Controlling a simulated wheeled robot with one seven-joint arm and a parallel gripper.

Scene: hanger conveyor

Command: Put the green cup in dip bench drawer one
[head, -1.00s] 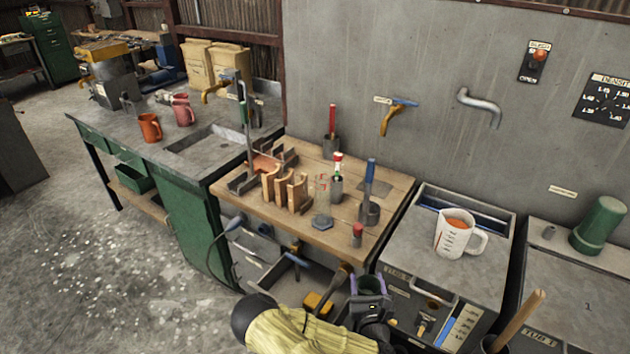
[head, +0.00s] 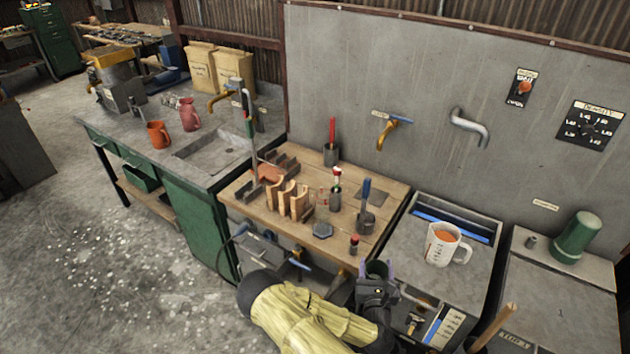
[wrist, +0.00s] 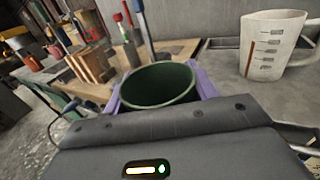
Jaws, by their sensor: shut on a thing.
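The green cup (head: 377,268) is upright between the purple-edged fingers of my gripper (head: 376,274), which is shut on it. In the wrist view the cup (wrist: 158,85) shows its round rim and looks empty inside. My gripper is in front of the wooden-topped dip bench (head: 345,262), near its right front corner, beside the grey tub cabinet. Below the bench top is a grey drawer area (head: 262,250), largely hidden behind my yellow-sleeved arm. I cannot read a drawer label or tell how far a drawer is open.
The bench top holds wooden racks (head: 293,200), a red-capped bottle (head: 336,190) and a blue-handled tool (head: 366,205). A white measuring jug (head: 446,244) stands on the tub cabinet to the right. A wooden handle (head: 492,328) sticks up at the lower right. Floor at left is clear.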

